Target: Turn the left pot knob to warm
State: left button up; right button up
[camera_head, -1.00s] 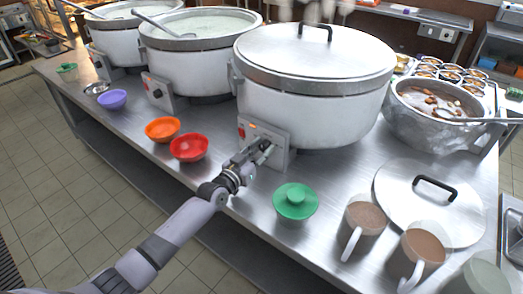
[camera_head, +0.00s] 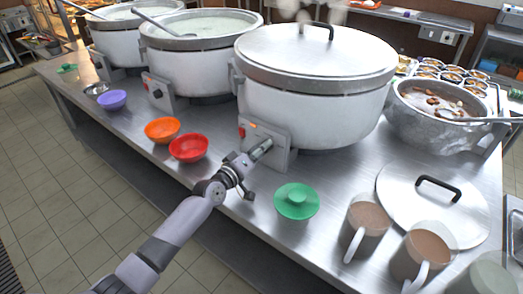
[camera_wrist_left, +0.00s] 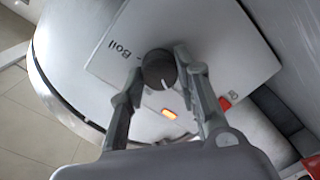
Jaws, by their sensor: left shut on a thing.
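The nearest stockpot (camera_head: 312,112) is white with a closed silver lid. A control box (camera_head: 270,139) is on its front. My left gripper (camera_head: 261,151) reaches this box from the front left, and its fingers cover the knob in the head view. In the left wrist view, the dark round knob (camera_wrist_left: 158,69) sits between the left gripper's fingertips (camera_wrist_left: 160,66), which are shut on it. Its white pointer mark faces down and slightly right. The word "Boil" (camera_wrist_left: 119,46) is printed left of the knob. An orange light (camera_wrist_left: 169,114) glows below it. My right gripper is not in view.
A red bowl (camera_head: 188,147) and an orange bowl (camera_head: 162,130) stand left of my gripper. Mugs (camera_head: 364,222) and a loose pot lid (camera_head: 434,203) are further right. Two open pots stand behind left.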

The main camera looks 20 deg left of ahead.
pick_arm(q)
jog(key=shift+n, duration=0.6)
jog(key=o, duration=1.2)
jog(key=v, duration=1.2)
